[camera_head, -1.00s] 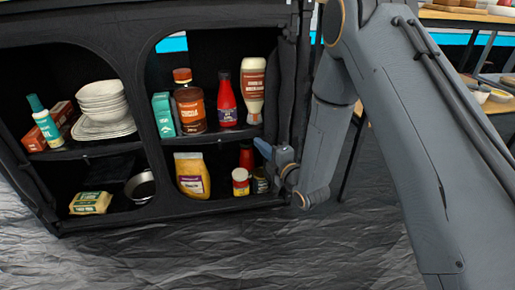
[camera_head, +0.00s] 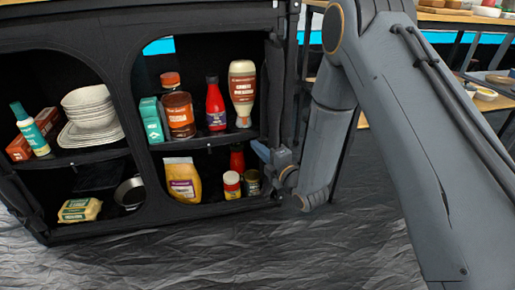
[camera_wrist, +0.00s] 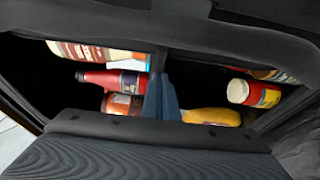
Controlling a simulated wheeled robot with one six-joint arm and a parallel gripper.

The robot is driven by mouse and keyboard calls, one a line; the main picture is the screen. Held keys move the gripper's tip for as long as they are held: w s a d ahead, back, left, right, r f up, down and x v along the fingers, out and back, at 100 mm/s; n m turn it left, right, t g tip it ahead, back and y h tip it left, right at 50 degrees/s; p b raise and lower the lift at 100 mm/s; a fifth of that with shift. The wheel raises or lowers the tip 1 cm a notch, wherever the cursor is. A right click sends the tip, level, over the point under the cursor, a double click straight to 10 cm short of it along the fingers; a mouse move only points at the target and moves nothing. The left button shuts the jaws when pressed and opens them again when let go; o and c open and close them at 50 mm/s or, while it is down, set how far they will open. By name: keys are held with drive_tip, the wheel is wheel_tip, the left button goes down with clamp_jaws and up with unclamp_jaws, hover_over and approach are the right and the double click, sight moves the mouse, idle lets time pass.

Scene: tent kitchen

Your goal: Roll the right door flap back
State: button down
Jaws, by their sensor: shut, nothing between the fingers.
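The black fabric cabinet has two arched openings. The right door flap (camera_head: 274,88) is a dark, bunched vertical strip at the right edge of the right opening. The shelves behind stand exposed, with no fabric across them. My gripper (camera_head: 259,147) is at the lower right edge of that opening, below the bunched strip, in front of the jars. In the wrist view my gripper's blue-grey fingers (camera_wrist: 161,98) are together and empty, pointing into the opening. Whether they touch the fabric I cannot tell. My arm hides part of the cabinet's right side.
The right opening holds a red bottle (camera_head: 215,104), a brown-and-white bottle (camera_head: 242,92), a yellow pouch (camera_head: 182,179) and small jars (camera_head: 232,185). The left opening holds stacked bowls (camera_head: 88,103). Wooden shelving (camera_head: 455,15) stands at the right. The wrinkled grey floor in front is clear.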

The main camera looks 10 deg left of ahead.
drive_tip(key=s+d+p, duration=0.3)
drive_tip(key=s+p, duration=0.2)
drive_tip(key=s, duration=0.4)
drive_tip(key=s+r+m+g+h, duration=0.3)
drive_tip(key=r+m+g+h, duration=0.2)
drive_tip(key=r+m+h, duration=0.35)
drive_tip(key=s+d+r+m+g+h, duration=0.1)
drive_tip(key=s+d+r+m+g, duration=0.25)
drive_tip(key=s, duration=0.65)
drive_tip(key=s+d+r+m+g+h, duration=0.1)
drive_tip(key=s+d+r+m+g, duration=0.25)
drive_tip(key=s, duration=0.65)
drive_tip(key=s+d+r+m+g+h, duration=0.15)
drive_tip(key=s+r+m, duration=0.4)
drive_tip(key=s, duration=0.55)
drive_tip(key=d+r+m+p, duration=0.3)
drive_tip(key=d+r+p, duration=0.7)
drive_tip(key=r+p, duration=0.4)
drive_tip(key=d+r+m+p, duration=0.3)
drive_tip(key=d+r+p, duration=0.8)
drive_tip(key=p, duration=1.3)
wheel_tip(320, 180, up, 3)
drive_tip(key=shift+w+d+r+t+h, duration=0.2)
drive_tip(key=shift+w+t+h, duration=0.15)
drive_tip(key=shift+w+h, duration=0.05)
